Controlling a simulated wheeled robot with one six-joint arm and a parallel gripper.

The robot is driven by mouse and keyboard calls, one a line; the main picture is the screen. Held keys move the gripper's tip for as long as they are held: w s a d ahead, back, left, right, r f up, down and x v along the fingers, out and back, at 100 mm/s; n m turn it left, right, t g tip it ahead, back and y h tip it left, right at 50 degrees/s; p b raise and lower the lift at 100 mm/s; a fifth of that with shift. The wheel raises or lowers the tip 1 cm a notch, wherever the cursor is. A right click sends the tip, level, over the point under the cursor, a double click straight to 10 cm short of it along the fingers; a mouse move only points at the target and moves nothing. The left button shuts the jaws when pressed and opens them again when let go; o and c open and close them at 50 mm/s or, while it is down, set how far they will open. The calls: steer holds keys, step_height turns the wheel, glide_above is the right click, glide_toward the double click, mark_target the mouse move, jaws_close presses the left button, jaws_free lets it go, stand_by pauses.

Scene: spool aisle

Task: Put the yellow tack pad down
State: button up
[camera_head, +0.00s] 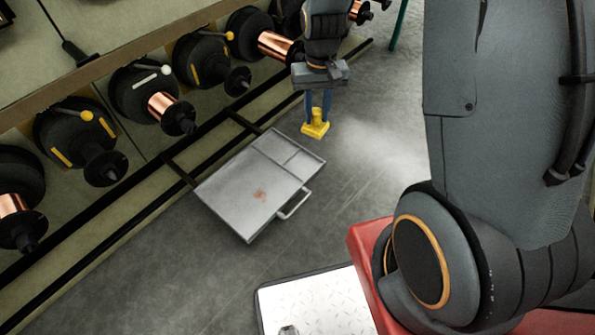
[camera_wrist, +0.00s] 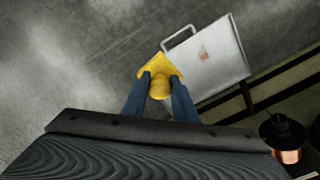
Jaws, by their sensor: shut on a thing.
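The yellow tack pad (camera_head: 316,125) has a flat square base and a knob on top. My gripper (camera_head: 318,110) is shut on the knob from above, with a blue finger on each side. The pad is upright, just beyond the upper right corner of the grey metal tray. I cannot tell whether its base touches the floor. In the wrist view the yellow tack pad (camera_wrist: 157,76) shows between the fingertips of my gripper (camera_wrist: 158,88), and the fingers hide part of the knob.
The grey metal tray (camera_head: 235,190) with a handle lies on the floor, also in the wrist view (camera_wrist: 222,58). A rack of copper wire spools (camera_head: 165,105) runs along the left. A white tread plate (camera_head: 315,303) is at the bottom. Grey floor right of the tray is clear.

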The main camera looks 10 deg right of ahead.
steer(key=shift+w+a+f+m+b, duration=0.1)
steer(key=shift+w+f+m+b, duration=0.25)
steer(key=shift+w+f+b, duration=3.45)
steer(key=shift+w+d+f+m+b, duration=0.25)
steer(key=shift+f+b, duration=0.6)
steer(key=shift+f, duration=6.2)
steer(key=shift+w+a+f+m+b, duration=0.35)
steer(key=shift+w+f+b, duration=1.75)
steer(key=shift+f, duration=3.35)
steer(key=shift+s+d+f, duration=0.1)
steer(key=shift+s+f, duration=0.05)
steer(key=shift+s, duration=0.1)
steer(key=o, duration=1)
